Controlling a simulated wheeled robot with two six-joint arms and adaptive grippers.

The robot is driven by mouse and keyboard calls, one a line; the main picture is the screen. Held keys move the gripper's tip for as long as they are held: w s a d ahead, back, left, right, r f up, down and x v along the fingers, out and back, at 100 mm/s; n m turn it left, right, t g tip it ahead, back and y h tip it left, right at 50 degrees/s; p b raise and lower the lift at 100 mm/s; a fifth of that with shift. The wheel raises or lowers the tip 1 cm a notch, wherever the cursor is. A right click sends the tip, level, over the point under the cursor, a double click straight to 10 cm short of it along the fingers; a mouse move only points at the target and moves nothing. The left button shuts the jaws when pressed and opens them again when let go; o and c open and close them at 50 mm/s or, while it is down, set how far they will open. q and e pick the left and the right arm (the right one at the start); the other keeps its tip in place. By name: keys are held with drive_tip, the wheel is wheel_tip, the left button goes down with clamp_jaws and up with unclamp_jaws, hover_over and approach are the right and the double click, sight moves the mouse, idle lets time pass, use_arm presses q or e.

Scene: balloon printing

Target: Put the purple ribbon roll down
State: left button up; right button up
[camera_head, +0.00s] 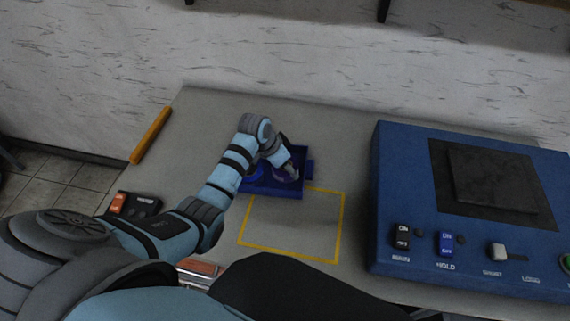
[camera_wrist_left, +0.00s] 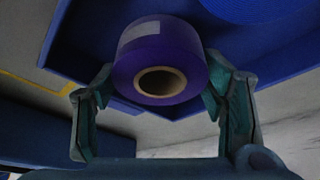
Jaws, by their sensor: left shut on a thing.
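The purple ribbon roll (camera_wrist_left: 160,52), with a brown cardboard core and a pale label patch, is between the two fingers of my left gripper (camera_wrist_left: 160,80) in the left wrist view. The gripper is shut on it. In the head view my left gripper (camera_head: 288,170) is over the right part of a blue tray (camera_head: 309,167), and the roll is mostly hidden under it. I cannot tell whether the roll touches the tray floor. A blue round thing (camera_wrist_left: 255,8) lies in the tray beside the roll. My right gripper is not in view.
A yellow outlined square (camera_head: 290,225) on the grey table in front of the tray is empty. A large blue machine (camera_head: 405,185) with switches stands to the right. An orange bar (camera_head: 151,135) lies at the left table edge. A dark, orange-ended object (camera_head: 135,204) is at the left.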

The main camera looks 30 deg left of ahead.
use_arm(q)
drive_tip(key=o, duration=1)
drive_tip(key=shift+w+f, duration=0.1)
drive_tip(key=p+v, duration=0.3)
drive_tip(key=v, duration=0.9)
drive_tip(key=shift+r, duration=0.3)
drive_tip(key=shift+w, duration=0.1)
drive_tip(key=shift+f, duration=0.1)
